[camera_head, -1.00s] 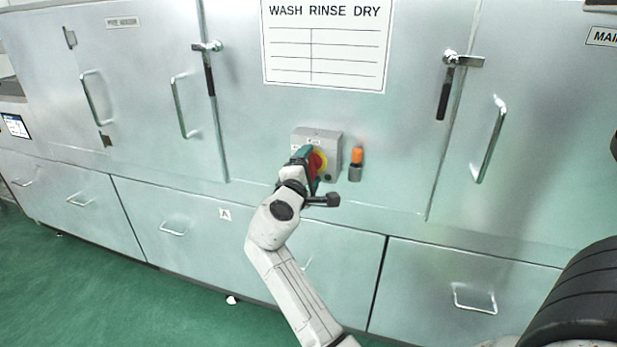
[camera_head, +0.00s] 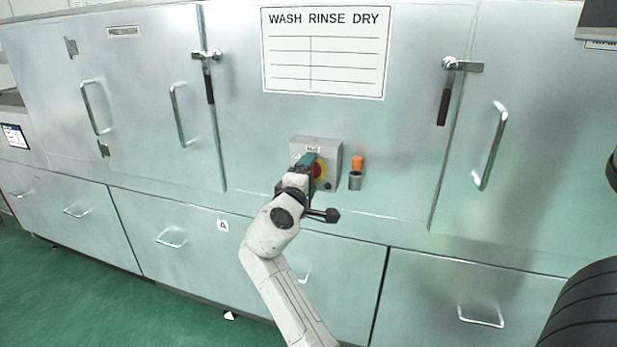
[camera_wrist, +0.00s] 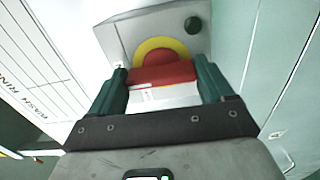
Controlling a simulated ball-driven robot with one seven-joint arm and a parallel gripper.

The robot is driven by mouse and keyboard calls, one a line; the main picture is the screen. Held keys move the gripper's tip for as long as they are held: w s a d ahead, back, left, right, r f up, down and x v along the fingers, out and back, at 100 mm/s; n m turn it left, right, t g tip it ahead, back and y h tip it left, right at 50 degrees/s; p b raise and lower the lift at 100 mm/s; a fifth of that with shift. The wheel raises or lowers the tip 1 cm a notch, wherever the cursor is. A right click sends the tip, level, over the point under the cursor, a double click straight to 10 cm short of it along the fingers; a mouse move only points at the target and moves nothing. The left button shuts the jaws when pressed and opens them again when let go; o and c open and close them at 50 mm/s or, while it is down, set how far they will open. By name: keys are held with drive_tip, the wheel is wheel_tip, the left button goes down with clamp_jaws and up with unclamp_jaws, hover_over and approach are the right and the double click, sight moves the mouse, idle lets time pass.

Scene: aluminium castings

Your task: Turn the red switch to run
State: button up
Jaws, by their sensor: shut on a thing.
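The red switch (camera_wrist: 165,72) sits on a yellow disc (camera_wrist: 162,46) on a grey switch box (camera_wrist: 120,30), fixed to the front of the metal washing machine. In the head view the red switch (camera_head: 319,170) is partly hidden by my gripper (camera_head: 308,163). In the wrist view the two green fingers of my gripper (camera_wrist: 163,86) stand either side of the red handle and are shut on it. The handle lies nearly level across the wrist picture. I cannot read the position marks on the box.
A dark round button (camera_wrist: 193,25) is on the same box. An orange-topped marker in a grey holder (camera_head: 356,173) is just right of the box. A WASH RINSE DRY chart (camera_head: 325,75) hangs above. Latch levers (camera_head: 445,98) and door handles (camera_head: 490,146) stick out to the sides.

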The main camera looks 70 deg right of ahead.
drive_tip(key=o, duration=0.9)
drive_tip(key=shift+s+d, duration=0.1)
drive_tip(key=shift+s, duration=0.05)
drive_tip(key=shift+o, duration=0.2)
drive_tip(key=a, duration=1.1)
drive_tip(key=shift+s, duration=0.4)
drive_tip(key=s+a+f+m+t+y+p, duration=0.1)
drive_tip(key=s+a+f+y+p, duration=0.3)
drive_tip(key=f, duration=0.5)
drive_tip(key=s+a+f+y+p, duration=0.1)
drive_tip(key=s+a+f+y, duration=0.1)
drive_tip(key=a+f+y, duration=0.6)
drive_tip(key=s+a+f+g+y+p, duration=0.1)
drive_tip(key=s+a+f+y+p, duration=0.2)
drive_tip(key=s+a, duration=0.7)
wheel_tip(320, 180, down, 4)
drive_tip(key=a+y, duration=0.2)
drive_tip(key=shift+a+r+g+y, duration=0.2)
drive_tip(key=shift+r+g+y, duration=0.1)
drive_tip(key=shift+y, duration=0.1)
